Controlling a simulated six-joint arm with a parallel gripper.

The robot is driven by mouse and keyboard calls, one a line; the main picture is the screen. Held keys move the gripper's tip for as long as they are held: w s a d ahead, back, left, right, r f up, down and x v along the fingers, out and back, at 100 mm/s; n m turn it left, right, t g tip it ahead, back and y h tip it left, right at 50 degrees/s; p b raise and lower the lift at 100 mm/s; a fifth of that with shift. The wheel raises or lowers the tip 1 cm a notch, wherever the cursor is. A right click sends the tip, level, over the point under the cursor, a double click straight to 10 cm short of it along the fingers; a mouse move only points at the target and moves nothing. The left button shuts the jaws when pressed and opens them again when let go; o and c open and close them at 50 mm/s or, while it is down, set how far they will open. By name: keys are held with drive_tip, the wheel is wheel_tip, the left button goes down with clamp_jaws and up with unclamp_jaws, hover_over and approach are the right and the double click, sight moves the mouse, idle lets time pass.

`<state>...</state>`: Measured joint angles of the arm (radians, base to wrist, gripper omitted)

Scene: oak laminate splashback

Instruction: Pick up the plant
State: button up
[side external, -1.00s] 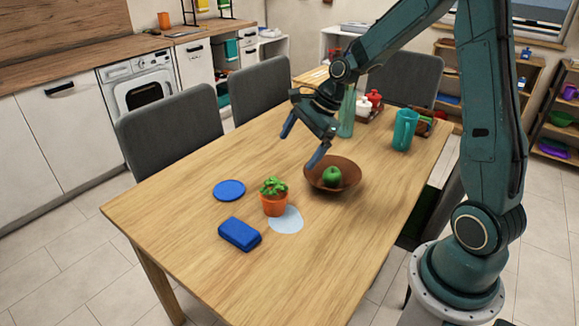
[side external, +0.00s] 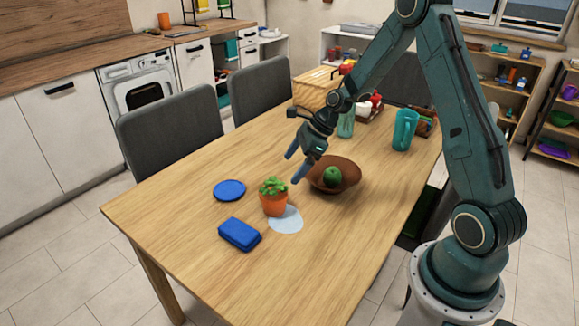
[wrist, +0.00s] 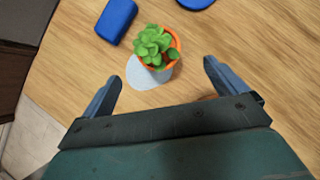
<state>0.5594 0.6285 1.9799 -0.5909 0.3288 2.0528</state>
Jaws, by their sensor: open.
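The plant (side external: 273,197) is a green succulent in an orange pot, upright on the wooden table beside a pale round patch. In the wrist view the plant (wrist: 155,47) is at the top middle, ahead of and between the lines of my two fingers. My gripper (side external: 296,168) is open and empty, above the table and up and to the right of the plant in the side view. In the wrist view my gripper (wrist: 161,92) has its blue fingertips wide apart, touching nothing.
A brown bowl (side external: 347,186) with a green apple (side external: 332,177) stands close to the right of the plant. A blue case (side external: 239,234) and a blue disc (side external: 229,190) lie to its left. The table's front is clear.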

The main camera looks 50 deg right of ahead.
sight(273, 192)
drive_tip(key=shift+x, duration=3.2)
drive_tip(key=shift+x, duration=2.6)
drive_tip(key=shift+s+a, duration=0.1)
drive_tip(key=shift+s, duration=0.05)
drive_tip(key=c, duration=1.3)
drive_tip(key=shift+r, duration=0.2)
wheel_tip(273, 192, up, 20)
drive_tip(key=shift+f, duration=0.15)
